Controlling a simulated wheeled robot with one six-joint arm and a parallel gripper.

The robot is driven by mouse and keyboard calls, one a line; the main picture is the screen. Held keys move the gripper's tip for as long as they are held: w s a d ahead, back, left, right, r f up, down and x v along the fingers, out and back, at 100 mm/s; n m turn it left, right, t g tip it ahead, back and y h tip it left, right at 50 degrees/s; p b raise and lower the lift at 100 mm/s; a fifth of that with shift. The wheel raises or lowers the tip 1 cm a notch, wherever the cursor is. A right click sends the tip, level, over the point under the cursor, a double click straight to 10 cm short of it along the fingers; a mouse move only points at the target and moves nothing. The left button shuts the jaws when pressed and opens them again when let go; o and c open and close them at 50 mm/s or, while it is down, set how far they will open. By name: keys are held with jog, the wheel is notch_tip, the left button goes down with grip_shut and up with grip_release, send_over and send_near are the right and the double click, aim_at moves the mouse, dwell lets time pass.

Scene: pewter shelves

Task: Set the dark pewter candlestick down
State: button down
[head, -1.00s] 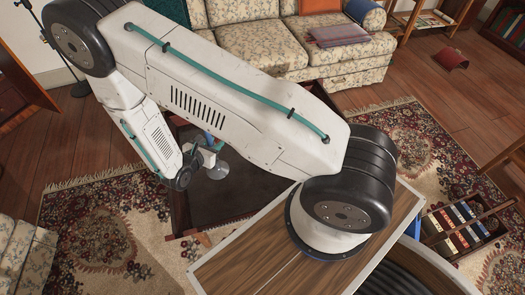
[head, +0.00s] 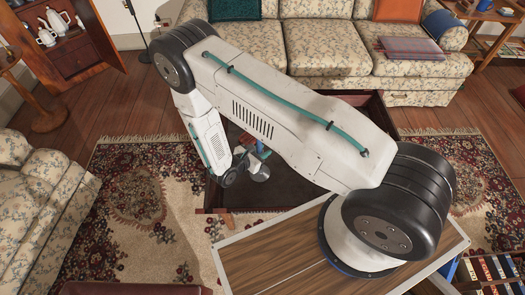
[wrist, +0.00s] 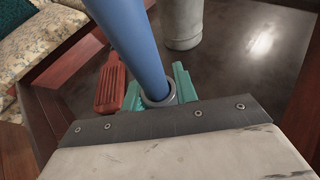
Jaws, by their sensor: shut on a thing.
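My gripper (wrist: 158,90) has teal fingers shut on the dark pewter candlestick (wrist: 160,98). In the wrist view its grey cup shows between the fingers with a blue candle (wrist: 130,40) standing in it, leaning across the picture; the lower part is hidden by my gripper. In the head view my gripper (head: 240,168) is over the dark low table (head: 238,195), with a grey round part (head: 259,173) below it. I cannot tell whether the base touches the tabletop.
In the wrist view a pale grey cylinder (wrist: 183,28) stands on the tabletop and a red ribbed object (wrist: 110,88) lies left of my gripper. The tabletop right of the cylinder is bare. A flowered sofa (head: 330,45) stands behind the table.

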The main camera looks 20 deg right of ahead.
jog(key=shift+f, duration=0.15)
jog(key=c, duration=1.1)
grip_release()
jog(key=shift+s+a+r, duration=0.1)
jog(key=shift+a+r, duration=0.2)
jog(key=shift+r, duration=0.05)
jog(key=v, duration=1.1)
jog(key=shift+s+a, duration=0.1)
jog(key=shift+a, duration=0.05)
